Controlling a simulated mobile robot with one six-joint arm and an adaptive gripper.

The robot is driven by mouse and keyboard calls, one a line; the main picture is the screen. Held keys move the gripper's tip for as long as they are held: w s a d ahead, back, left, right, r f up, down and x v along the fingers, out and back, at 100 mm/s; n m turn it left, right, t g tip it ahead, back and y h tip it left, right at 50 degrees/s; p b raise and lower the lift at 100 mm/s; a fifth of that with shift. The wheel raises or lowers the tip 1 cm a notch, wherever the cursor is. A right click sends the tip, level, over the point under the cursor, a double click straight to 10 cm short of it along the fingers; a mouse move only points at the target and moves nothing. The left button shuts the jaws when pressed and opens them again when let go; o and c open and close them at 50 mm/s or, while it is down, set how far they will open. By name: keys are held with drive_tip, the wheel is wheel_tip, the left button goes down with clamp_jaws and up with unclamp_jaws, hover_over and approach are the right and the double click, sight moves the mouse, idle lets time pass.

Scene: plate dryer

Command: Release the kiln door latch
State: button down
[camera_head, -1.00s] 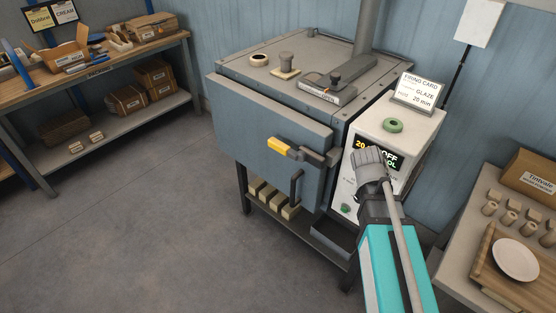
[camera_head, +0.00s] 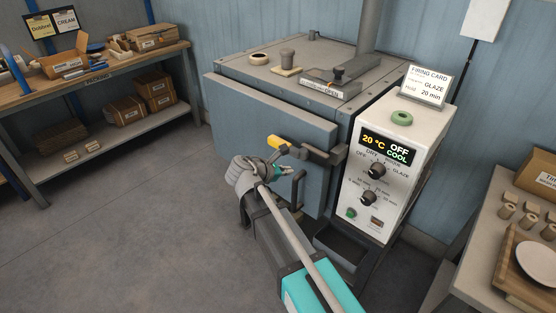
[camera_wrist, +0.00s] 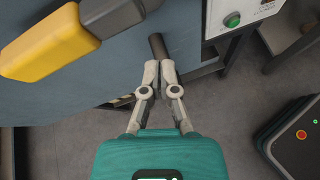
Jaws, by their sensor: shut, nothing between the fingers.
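The kiln (camera_head: 300,75) has a blue-grey door (camera_head: 240,125) that looks closed. Its latch is a dark bar (camera_head: 318,155) with a yellow grip (camera_head: 280,143), lying roughly level across the door's right edge. In the wrist view the yellow grip (camera_wrist: 50,45) is large at upper left. A dark upright door handle (camera_head: 298,187) is below the latch; its end (camera_wrist: 158,45) shows just beyond my fingertips. My gripper (camera_head: 288,170) is in front of the door, below the yellow grip. In the wrist view its fingers (camera_wrist: 160,68) are together and empty, apart from the grip.
The white control panel (camera_head: 382,170) right of the door reads 20 °C, OFF, COOL. A firing card (camera_head: 428,85) and green ring (camera_head: 402,118) are on top. A side table (camera_head: 480,245) stands at right, a workbench (camera_head: 100,75) at left. The floor before the door is open.

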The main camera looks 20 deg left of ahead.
drive_tip(key=s+a+n+t+b, duration=0.1)
drive_tip(key=a+n, duration=0.3)
drive_tip(key=a, duration=0.5)
drive_tip(key=shift+s+r+n+t+y+b, duration=0.2)
drive_tip(key=shift+s+n+t+y+b, duration=0.15)
drive_tip(key=shift+s+t, duration=0.5)
drive_tip(key=shift+w, duration=0.15)
drive_tip(key=w+d, duration=0.3)
drive_tip(key=w, duration=0.5)
drive_tip(key=shift+w+d+r+p, duration=0.3)
